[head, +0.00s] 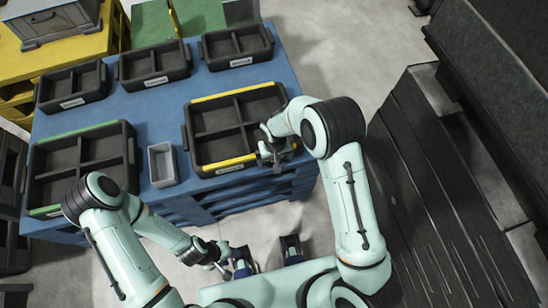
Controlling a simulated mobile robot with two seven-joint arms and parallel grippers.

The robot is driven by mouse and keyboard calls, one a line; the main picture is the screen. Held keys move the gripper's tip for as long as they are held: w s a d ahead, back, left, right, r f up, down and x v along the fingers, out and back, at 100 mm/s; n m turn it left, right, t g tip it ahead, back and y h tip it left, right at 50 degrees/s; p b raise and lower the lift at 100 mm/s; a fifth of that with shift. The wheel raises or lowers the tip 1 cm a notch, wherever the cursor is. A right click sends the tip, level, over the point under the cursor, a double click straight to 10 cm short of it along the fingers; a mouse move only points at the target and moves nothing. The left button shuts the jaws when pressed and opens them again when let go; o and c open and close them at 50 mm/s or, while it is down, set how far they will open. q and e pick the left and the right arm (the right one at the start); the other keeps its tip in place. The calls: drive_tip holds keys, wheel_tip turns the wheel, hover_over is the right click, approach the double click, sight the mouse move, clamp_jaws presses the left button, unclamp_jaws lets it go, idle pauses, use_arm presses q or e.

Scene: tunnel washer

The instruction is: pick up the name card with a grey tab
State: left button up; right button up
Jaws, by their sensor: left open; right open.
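I cannot make out a name card with a grey tab in the head view. A small grey open box (162,165) stands on the blue table between two larger black trays, and it looks empty. My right gripper (274,152) is open at the right end of the yellow-edged black tray (222,163); I cannot tell whether it touches the tray. My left gripper (222,262) is open, low in front of the table and away from the trays, with its fingertips hard to make out.
The blue table (150,112) also holds a green-edged black tray (52,211) at left and three smaller black trays along the back, such as the middle one (154,64). The divided trays look empty; several carry small white labels. A dark slatted structure (440,190) stands at right beyond grey floor.

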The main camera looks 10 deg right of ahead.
drive_tip(key=c, duration=0.8)
